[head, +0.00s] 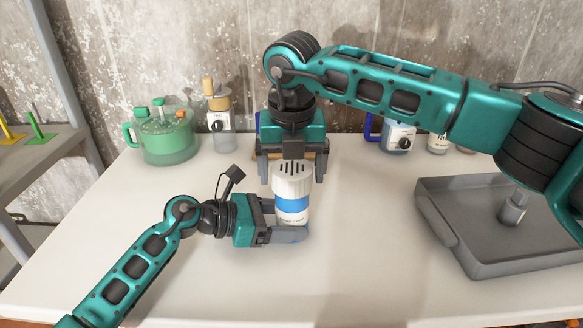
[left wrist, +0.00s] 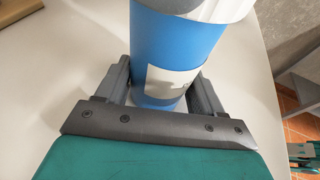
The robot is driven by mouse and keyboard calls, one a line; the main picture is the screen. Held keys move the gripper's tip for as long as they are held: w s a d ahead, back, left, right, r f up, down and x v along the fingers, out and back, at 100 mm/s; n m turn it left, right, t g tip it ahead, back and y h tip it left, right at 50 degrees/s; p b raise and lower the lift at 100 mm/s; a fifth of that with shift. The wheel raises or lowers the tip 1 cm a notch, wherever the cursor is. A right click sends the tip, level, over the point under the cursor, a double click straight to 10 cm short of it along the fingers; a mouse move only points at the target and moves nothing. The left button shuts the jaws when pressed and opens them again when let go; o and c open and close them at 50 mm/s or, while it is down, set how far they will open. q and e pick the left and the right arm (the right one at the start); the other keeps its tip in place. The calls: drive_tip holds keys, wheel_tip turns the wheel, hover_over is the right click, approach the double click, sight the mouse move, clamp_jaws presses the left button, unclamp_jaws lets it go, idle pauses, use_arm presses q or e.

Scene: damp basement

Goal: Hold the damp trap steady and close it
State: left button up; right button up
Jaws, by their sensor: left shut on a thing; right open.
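The damp trap is an upright cylinder with a blue and white body (head: 292,206) and a white slotted lid (head: 293,178) on top. It stands near the middle of the white table. My left gripper (head: 288,228) is shut on the lower body from the left. The left wrist view shows the blue body (left wrist: 172,50) between the two grey fingers (left wrist: 162,92). My right gripper (head: 291,176) points down from above, open, with its fingers on either side of the lid and gaps showing. Whether the lid is fully seated is unclear.
A grey tray (head: 450,237) with a small grey piece (head: 513,207) stands at the right. A green jug (head: 165,138) and a bottle with a wooden-coloured top (head: 218,120) stand at the back left. More jars (head: 398,136) stand at the back right. The table's front is clear.

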drive_tip(key=n, duration=0.3)
drive_tip(key=shift+n+y, duration=0.4)
drive_tip(key=n, duration=0.4)
drive_tip(key=shift+n+g, duration=0.3)
drive_tip(key=shift+c, duration=0.4)
drive_tip(key=c, duration=0.7)
drive_tip(key=m, duration=0.3)
drive_tip(key=shift+m, duration=0.4)
drive_tip(key=shift+c, duration=0.2)
drive_tip(key=m, duration=0.3)
drive_tip(key=shift+m+h, duration=0.3)
drive_tip(key=m+h, duration=0.1)
drive_tip(key=m, duration=0.5)
drive_tip(key=o, duration=1)
